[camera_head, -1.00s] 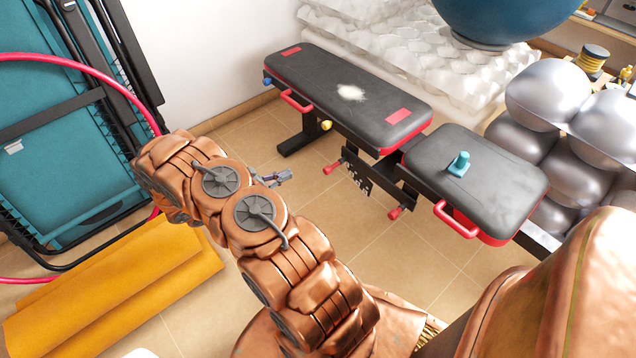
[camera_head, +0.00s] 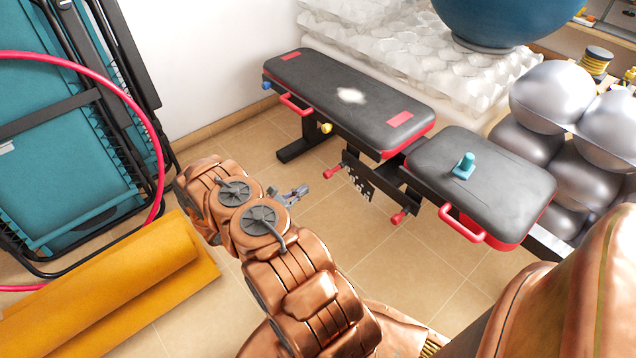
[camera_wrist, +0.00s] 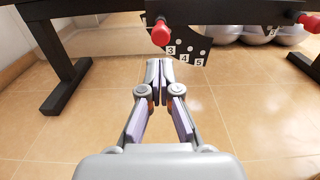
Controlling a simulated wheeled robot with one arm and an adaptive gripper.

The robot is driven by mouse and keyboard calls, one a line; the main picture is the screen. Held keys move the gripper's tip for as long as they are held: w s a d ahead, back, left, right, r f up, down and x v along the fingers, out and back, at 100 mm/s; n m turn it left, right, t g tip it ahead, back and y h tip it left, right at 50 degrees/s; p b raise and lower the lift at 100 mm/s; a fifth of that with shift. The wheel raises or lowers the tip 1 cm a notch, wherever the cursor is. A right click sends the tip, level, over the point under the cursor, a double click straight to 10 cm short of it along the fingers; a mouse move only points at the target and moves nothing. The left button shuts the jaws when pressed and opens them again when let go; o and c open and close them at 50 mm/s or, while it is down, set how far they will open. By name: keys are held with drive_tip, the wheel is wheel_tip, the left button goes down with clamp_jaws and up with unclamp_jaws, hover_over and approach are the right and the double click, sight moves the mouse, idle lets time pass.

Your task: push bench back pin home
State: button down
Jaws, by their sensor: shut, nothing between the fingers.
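The weight bench has a black back pad (camera_head: 345,95) and a black seat (camera_head: 450,165). A red-tipped pin (camera_head: 333,170) sticks out of the frame beside a dark plate with holes (camera_head: 358,187). In the wrist view the red pin (camera_wrist: 161,34) is above and ahead of my fingertips, next to the plate (camera_wrist: 190,48) numbered 3, 4, 5. A second red-tipped pin (camera_head: 399,217) sits under the seat. My gripper (camera_head: 303,190) is shut and empty, short of the first pin and apart from it; it also shows in the wrist view (camera_wrist: 159,66). How deep the pin sits is unclear.
A yellow knob (camera_head: 326,128) and a red handle (camera_head: 294,103) are on the bench's near side. A teal object (camera_head: 464,166) stands on the seat. Folded teal loungers (camera_head: 65,150), a pink hoop (camera_head: 160,170) and a yellow mat (camera_head: 110,285) lie left. Tiled floor (camera_head: 400,265) before the bench is clear.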

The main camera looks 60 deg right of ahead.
sight(325, 176)
drive_tip(key=b+x, duration=0.1)
drive_tip(key=x, duration=0.6)
drive_tip(key=shift+s+d+b, duration=0.1)
drive_tip(key=shift+d+b, duration=0.2)
